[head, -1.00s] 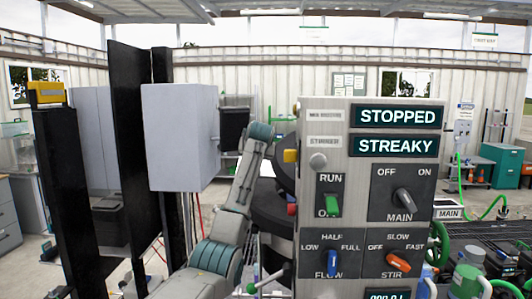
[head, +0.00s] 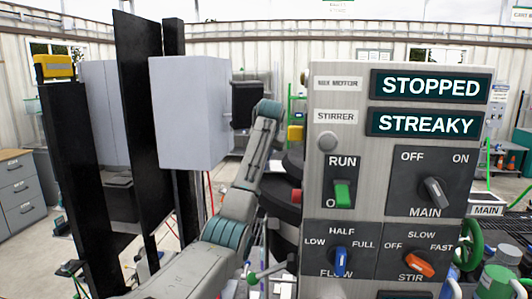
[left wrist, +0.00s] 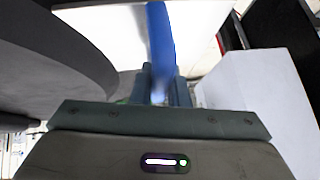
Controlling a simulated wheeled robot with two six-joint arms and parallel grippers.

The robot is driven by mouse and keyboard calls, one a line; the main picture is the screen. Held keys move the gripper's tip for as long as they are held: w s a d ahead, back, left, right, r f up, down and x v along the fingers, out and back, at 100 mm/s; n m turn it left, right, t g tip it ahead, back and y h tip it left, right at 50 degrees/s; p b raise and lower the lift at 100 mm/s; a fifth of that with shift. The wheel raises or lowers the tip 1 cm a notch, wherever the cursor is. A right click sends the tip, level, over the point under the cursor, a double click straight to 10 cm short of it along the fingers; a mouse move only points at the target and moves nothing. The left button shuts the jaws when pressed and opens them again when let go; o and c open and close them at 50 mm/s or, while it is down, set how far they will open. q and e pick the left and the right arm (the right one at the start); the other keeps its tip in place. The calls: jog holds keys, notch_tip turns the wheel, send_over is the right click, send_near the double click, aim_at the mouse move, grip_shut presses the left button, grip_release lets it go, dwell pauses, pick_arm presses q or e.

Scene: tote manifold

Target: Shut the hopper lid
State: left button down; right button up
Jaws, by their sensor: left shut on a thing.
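In the left wrist view my left gripper (left wrist: 160,88) is shut on an upright blue bar (left wrist: 160,42), which looks like a handle. A pale flat surface (left wrist: 105,25) lies behind the bar; I cannot tell whether it is the hopper lid. A large dark grey rounded body (left wrist: 45,60) fills the left of that view. In the head view my left arm rises between the grey box and the control panel, and its gripper cannot be made out. Dark round shapes (head: 285,205) show partly behind the panel; the hopper and lid are not clearly visible there. My right gripper is not in view.
The control panel (head: 390,160) stands close at right, its displays reading STOPPED and STREAKY. A grey box (head: 188,112) and tall black posts (head: 138,120) stand left of my arm. A white block (left wrist: 262,100) is close right of the gripper in the wrist view.

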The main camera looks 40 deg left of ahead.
pick_arm(q)
jog(key=shift+f, duration=0.1)
jog(key=c, duration=1.4)
grip_release()
jog(key=shift+w, duration=0.1)
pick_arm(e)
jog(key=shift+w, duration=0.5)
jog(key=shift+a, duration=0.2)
